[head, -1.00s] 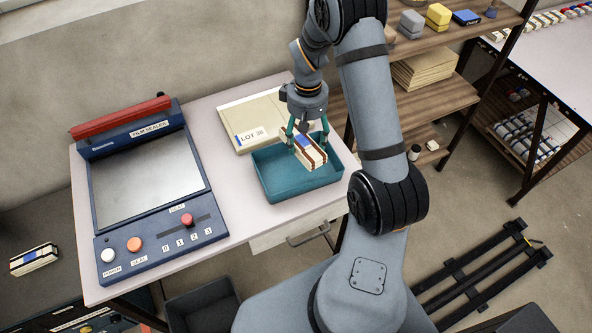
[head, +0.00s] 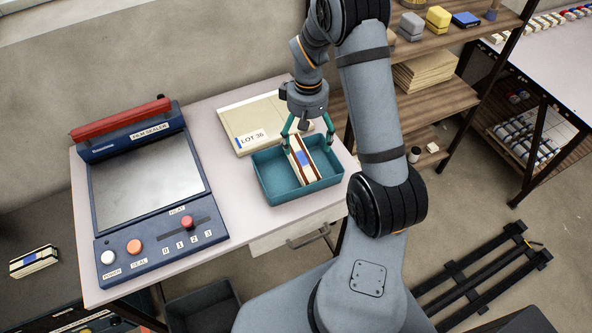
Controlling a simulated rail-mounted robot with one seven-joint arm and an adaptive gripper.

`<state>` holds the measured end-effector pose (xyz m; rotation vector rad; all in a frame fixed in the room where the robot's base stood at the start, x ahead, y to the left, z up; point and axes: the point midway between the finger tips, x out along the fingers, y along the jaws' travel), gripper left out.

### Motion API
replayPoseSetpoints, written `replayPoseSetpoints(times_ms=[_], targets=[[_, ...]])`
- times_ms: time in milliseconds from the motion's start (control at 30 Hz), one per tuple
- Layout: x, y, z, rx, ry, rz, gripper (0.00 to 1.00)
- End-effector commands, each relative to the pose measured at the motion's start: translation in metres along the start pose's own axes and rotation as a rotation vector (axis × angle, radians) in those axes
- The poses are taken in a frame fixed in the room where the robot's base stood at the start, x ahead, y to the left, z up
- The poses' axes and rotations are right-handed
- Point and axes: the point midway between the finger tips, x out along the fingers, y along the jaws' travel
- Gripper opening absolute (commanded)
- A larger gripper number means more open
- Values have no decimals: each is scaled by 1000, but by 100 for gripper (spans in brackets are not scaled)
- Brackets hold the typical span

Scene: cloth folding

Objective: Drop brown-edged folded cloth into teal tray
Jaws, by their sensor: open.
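The folded cloth (head: 306,160) is cream with brown edges and a blue patch. It is inside the teal tray (head: 267,176), in the tray's right half, and looks tilted, with its far end near my gripper. My gripper (head: 308,146) is open above the tray, its teal fingers spread to either side of the cloth's far end. I cannot tell whether a finger still touches the cloth. The left part of the tray is empty.
A film sealer (head: 150,190) stands left of the tray. A cream box marked LOT 36 (head: 250,122) lies behind it. Wooden shelves (head: 440,70) stand at the right. Another folded cloth (head: 34,260) lies at the far left.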

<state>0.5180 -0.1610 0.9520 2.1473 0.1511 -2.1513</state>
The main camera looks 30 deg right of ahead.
Motion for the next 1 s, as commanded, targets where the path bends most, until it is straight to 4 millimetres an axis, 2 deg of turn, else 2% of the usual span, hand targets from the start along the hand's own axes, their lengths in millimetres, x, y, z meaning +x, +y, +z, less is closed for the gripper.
replayPoseSetpoints(times_ms=[300,500,700,1000], targets=[[-68,0,-2,-1,7,2,85],[-97,0,-1,-1,5,2,85],[-107,0,0,0,2,0,85],[-107,0,0,0,1,0,85]])
